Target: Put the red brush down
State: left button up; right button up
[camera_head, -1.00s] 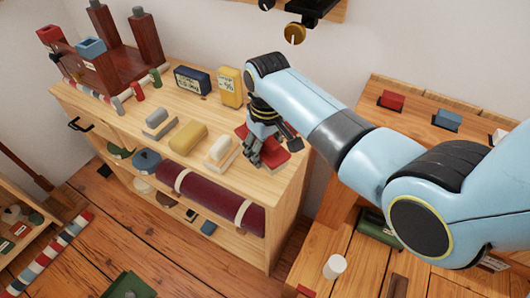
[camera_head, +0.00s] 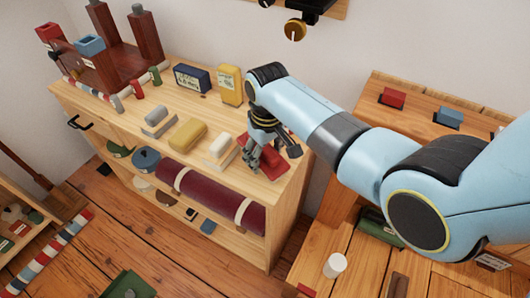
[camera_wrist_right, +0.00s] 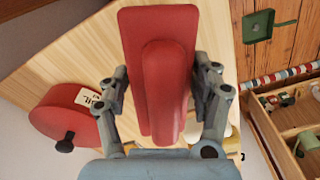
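The red brush (camera_wrist_right: 165,80) is a long red block with a raised rounded ridge. In the right wrist view it lies between the two fingers of my right gripper (camera_wrist_right: 165,95), with gaps beside the ridge. In the head view my right gripper (camera_head: 263,158) is low over the right end of the wooden cabinet top (camera_head: 215,115), fingers spread. The brush (camera_head: 292,149) shows there partly behind the fingers and appears to rest on the top. My left gripper is not in view.
A white block (camera_head: 220,145), a yellow block (camera_head: 188,135) and a grey block (camera_head: 158,117) stand left of the gripper. A yellow box (camera_head: 230,85) and a dark blue box (camera_head: 192,79) stand behind. A round red labelled object (camera_wrist_right: 65,115) shows in the wrist view.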

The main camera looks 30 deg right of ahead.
aim_at(266, 147)
jog(key=shift+o, duration=1.2)
jog(key=r, duration=0.4)
jog(key=r+p, duration=0.1)
jog(key=r, duration=0.8)
jog(key=shift+s+r+p, duration=0.15)
jog(key=shift+s+p, duration=0.15)
jog(key=shift+s, duration=0.05)
